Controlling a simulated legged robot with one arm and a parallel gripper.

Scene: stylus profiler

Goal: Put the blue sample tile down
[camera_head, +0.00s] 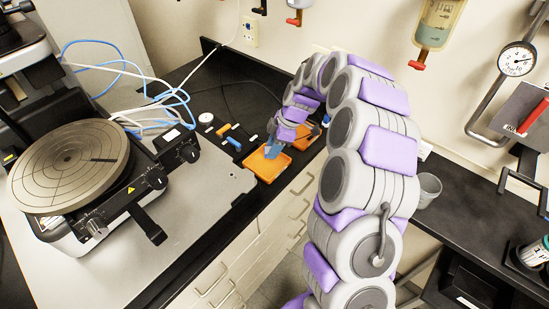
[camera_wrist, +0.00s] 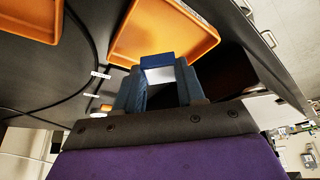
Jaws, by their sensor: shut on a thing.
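My gripper (camera_wrist: 157,80) is shut on the blue sample tile (camera_wrist: 158,61), whose dark blue edge shows between the fingertips in the wrist view. In the head view my gripper (camera_head: 271,151) points down over an orange tray (camera_head: 266,173) at the bench's front edge. The tile cannot be told apart from the blue fingers there. In the wrist view an orange tray (camera_wrist: 190,38) lies just beyond the fingertips. I cannot tell whether the tile touches the tray.
A second orange tray (camera_head: 313,131) is partly hidden behind my gripper. Small blue and orange pieces (camera_head: 233,143) and a white round piece (camera_head: 206,118) lie left of the trays. The profiler's round stage (camera_head: 68,165) stands at the left. A grey cup (camera_head: 428,190) is at the right.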

